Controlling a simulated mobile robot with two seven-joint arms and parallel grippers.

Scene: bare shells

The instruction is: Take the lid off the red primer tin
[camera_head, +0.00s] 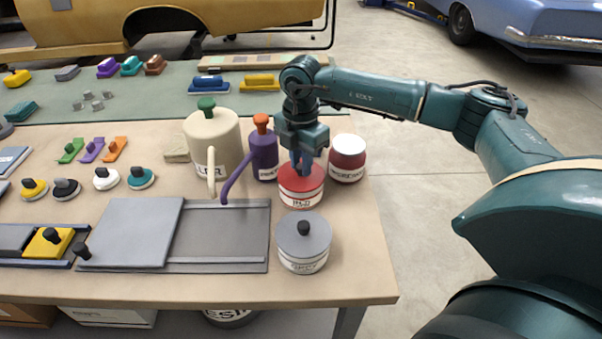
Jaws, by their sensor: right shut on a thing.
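The red primer tin (301,198) stands on the workbench near its right edge, with a pale label band and a red lid (287,178) on top. My right gripper (302,168) points straight down over the lid and is shut at its middle. The fingers hide what they hold, likely the lid's knob. The lid appears seated on the tin. My left gripper is not in view.
A grey-lidded tin (304,252) stands in front of the red tin, a dark red tin (347,160) behind right. A purple can (263,158) with a long spout and a cream pot (213,135) stand left. A grey sliding panel (132,232) lies front left.

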